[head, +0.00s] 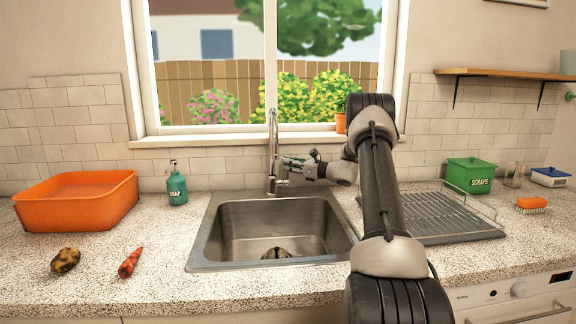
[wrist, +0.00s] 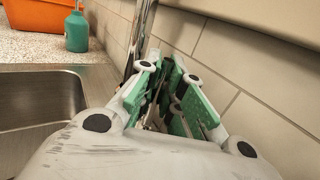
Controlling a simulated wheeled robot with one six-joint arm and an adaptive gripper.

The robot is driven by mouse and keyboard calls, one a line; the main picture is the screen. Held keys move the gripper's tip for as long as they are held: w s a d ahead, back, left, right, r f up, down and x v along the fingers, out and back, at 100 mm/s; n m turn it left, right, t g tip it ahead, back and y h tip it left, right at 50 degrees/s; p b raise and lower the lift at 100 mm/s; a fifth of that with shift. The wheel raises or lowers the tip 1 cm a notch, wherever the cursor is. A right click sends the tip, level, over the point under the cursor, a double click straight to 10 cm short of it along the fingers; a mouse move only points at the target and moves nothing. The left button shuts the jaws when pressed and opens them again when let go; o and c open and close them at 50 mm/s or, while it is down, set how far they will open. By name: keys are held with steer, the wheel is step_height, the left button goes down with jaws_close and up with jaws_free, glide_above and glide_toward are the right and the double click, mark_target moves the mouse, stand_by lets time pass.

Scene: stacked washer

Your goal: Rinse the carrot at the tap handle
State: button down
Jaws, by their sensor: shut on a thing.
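The orange carrot (head: 130,262) lies on the counter left of the sink, apart from my gripper. The chrome tap (head: 272,150) stands upright behind the sink, and its post (wrist: 143,38) also shows in the wrist view. My gripper (head: 290,168) is at the right side of the tap, low on its post, shut at the tap handle. The green-padded fingers (wrist: 168,85) hide most of the handle, so its angle is unclear. No water stream is visible.
A dark, spotted potato (head: 66,260) lies left of the carrot. An orange basin (head: 75,203) and a teal soap bottle (head: 177,186) stand at the left. A drying rack (head: 440,220), green scraps bin (head: 470,175) and orange brush (head: 531,203) are at the right.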

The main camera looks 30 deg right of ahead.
steer(key=shift+s+a+n+t, duration=0.15)
steer(key=shift+s+n+t, duration=0.15)
steer(key=shift+s+n, duration=0.1)
steer(key=c, duration=1.5)
jaws_free()
step_height(320, 180, up, 10)
steer(key=shift+f, duration=0.1)
